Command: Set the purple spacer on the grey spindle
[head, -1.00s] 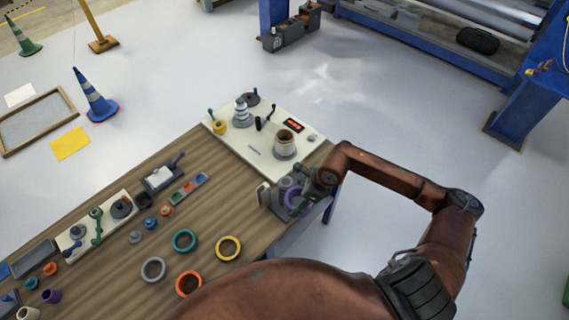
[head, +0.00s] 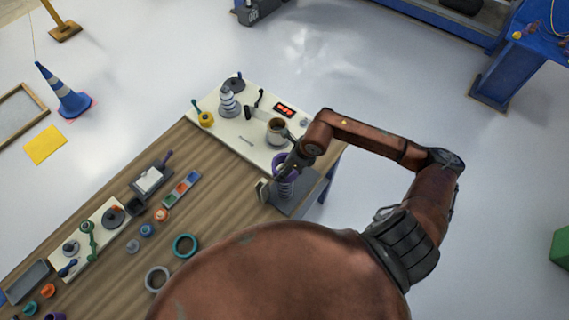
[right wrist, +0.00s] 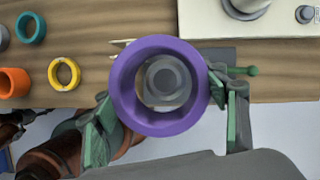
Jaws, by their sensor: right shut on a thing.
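The purple spacer (head: 281,160) is a thick ring, held by my right gripper (head: 290,163) at the upper end of the grey spindle (head: 285,189). The spindle stands upright on a dark grey base at the table's right edge. In the right wrist view the purple spacer (right wrist: 122,82) lies between the green fingers of the right gripper (right wrist: 160,95). The top of the grey spindle (right wrist: 168,82) shows through its hole, a little right of centre. I cannot tell whether the spacer is above the tip or around it. My left gripper is out of view.
A white board (head: 235,133) with a striped grey cone (head: 228,103) and a cup-like roller (head: 276,130) lies just behind the spindle. Teal (head: 185,246) and grey (head: 157,279) rings lie on the wooden table at left. My own brown arm covers the near part.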

